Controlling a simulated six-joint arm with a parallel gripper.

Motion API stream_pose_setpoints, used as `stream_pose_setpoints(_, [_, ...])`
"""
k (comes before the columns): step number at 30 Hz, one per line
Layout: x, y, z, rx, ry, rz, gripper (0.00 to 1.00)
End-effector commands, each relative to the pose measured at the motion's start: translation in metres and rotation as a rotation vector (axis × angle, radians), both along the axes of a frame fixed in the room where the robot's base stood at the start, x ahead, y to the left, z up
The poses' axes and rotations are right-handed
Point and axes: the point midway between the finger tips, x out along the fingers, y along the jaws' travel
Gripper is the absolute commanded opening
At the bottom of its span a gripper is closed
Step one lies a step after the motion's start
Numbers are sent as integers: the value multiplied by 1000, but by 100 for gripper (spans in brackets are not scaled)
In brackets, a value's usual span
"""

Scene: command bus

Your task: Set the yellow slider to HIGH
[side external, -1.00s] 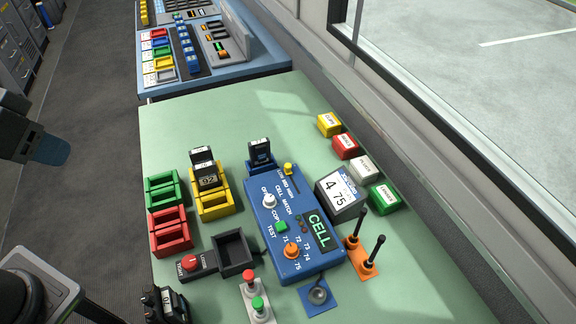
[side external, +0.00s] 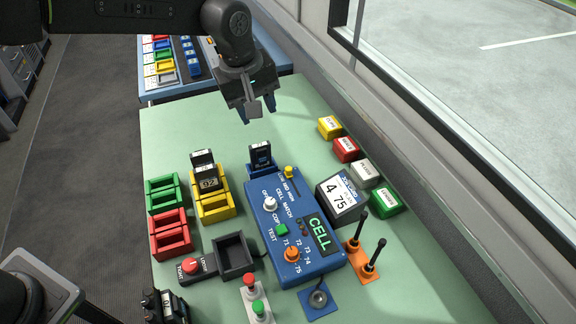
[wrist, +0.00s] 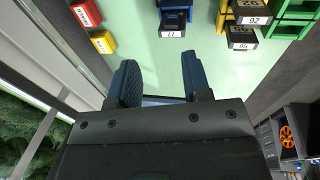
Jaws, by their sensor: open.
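The yellow slider (side external: 289,172) is a small knob at the far end of a short slot on the blue control box (side external: 300,262). Printed letters beside the slot read MID and HIGH, with HIGH toward the nearer end; the knob is at the end away from HIGH. My gripper (side external: 257,116) hangs above the far part of the green table, beyond the slider and apart from it. Its fingers are spread and empty, as the wrist view (wrist: 160,78) also shows. The slider cannot be made out in the wrist view.
A blue holder with a dark block (side external: 261,155) stands close left of the slider. Yellow (side external: 330,127), red (side external: 345,149), white and green labelled blocks line the right side. A display block (side external: 342,196) and orange-based levers (side external: 362,262) stand right of the box.

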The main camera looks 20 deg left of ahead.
Motion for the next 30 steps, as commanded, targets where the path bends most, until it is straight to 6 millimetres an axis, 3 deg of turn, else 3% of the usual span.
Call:
stream_pose_setpoints(1, [6,-12,-16,-3,20,27,44])
stream_pose_setpoints(3, [12,-24,-28,-7,34,64,44])
stream_pose_setpoints(7, [17,-35,-43,-12,51,103,44])
stream_pose_setpoints(14, [20,-39,-63,-12,57,113,44])
stream_pose_setpoints(30, [33,-48,-163,-11,55,111,44])
